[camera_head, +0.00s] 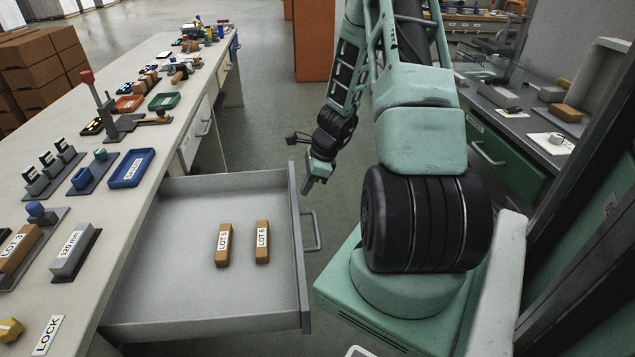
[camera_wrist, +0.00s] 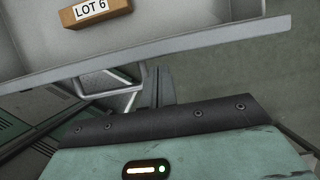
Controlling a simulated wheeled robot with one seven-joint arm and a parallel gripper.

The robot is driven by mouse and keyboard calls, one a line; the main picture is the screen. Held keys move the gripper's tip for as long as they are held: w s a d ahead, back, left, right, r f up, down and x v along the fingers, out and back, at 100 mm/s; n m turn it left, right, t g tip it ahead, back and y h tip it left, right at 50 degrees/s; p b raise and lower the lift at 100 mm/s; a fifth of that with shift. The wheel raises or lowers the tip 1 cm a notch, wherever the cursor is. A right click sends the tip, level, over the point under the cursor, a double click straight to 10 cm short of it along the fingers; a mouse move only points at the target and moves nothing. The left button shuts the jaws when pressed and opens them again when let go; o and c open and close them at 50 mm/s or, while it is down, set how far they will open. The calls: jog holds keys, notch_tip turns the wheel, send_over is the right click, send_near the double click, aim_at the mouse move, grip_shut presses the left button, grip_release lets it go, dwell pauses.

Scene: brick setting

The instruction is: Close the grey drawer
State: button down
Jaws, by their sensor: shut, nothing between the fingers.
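The grey drawer (camera_head: 190,292) is pulled out from under the bench in the head view. Two brown blocks, LOT 5 (camera_head: 223,245) and LOT 6 (camera_head: 262,242), lie inside it. Its bar handle (camera_head: 311,230) is on the front panel facing right. My gripper (camera_head: 308,187) is shut and empty, close to the far end of the front panel, on its outer side. In the wrist view the drawer's front edge (camera_wrist: 190,44) crosses the top, with the handle (camera_wrist: 115,100) below it and the fingers (camera_wrist: 158,86) beside the handle. I cannot tell whether they touch the drawer.
The long bench (camera_head: 110,215) carries blue (camera_head: 131,168), green (camera_head: 164,101) and orange (camera_head: 129,104) trays and several blocks. A second bench with a green drawer (camera_head: 495,150) stands at right. Open floor (camera_head: 265,110) lies between them, beyond the drawer.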

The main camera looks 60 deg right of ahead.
jog(key=shift+w+a, duration=0.2)
jog(key=shift+w, duration=0.05)
